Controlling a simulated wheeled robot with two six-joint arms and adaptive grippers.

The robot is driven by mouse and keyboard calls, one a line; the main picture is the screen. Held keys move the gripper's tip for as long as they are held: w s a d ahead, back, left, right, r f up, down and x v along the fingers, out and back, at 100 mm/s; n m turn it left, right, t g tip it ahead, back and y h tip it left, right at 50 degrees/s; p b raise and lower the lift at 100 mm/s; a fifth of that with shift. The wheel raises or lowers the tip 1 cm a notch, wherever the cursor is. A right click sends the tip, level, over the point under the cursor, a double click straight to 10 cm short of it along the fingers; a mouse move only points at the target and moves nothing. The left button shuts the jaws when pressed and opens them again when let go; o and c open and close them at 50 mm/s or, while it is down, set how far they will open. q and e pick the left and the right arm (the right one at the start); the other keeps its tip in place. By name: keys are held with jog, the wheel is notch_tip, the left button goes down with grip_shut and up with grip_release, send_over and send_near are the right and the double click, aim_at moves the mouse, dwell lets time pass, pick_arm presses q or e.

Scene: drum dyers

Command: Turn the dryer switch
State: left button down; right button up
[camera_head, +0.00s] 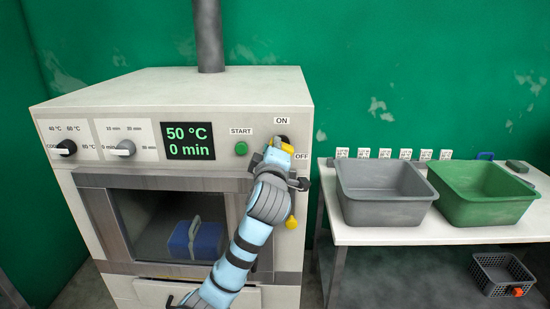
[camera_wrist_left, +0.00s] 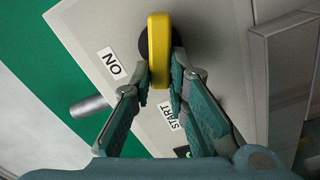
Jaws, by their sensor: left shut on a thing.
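The dryer (camera_head: 285,88) is a pale box with a control panel. Its yellow switch (camera_head: 287,148) sits on a dark round base at the panel's right, between the ON label (camera_head: 281,121) and the OFF label (camera_head: 302,156). My left gripper (camera_head: 277,150) is at the switch and hides most of it in the head view. In the left wrist view, the gripper's two fingers (camera_wrist_left: 158,88) are closed on either side of the yellow switch handle (camera_wrist_left: 158,45). I cannot tell exactly which label the handle points to. My right gripper is not in view.
The display (camera_head: 188,141) reads 50 °C and 0 min. A green START button (camera_head: 241,148) is left of the switch. A blue object (camera_head: 208,241) is behind the dryer's window. A grey tub (camera_head: 385,212) and a green tub (camera_head: 480,210) stand on the table at right.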

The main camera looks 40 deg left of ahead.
pick_arm(q)
jog(key=shift+a+f+n+b, duration=0.1)
jog(key=shift+f+n+b, duration=0.15)
jog(key=shift+n+b, duration=0.95)
jog(key=shift+f+n+b, duration=0.25)
jog(key=shift+n+b, duration=0.75)
jog(key=shift+n, duration=0.3)
jog(key=c, duration=1.6)
grip_release()
jog(key=shift+s, duration=0.1)
jog(key=shift+o, duration=0.2)
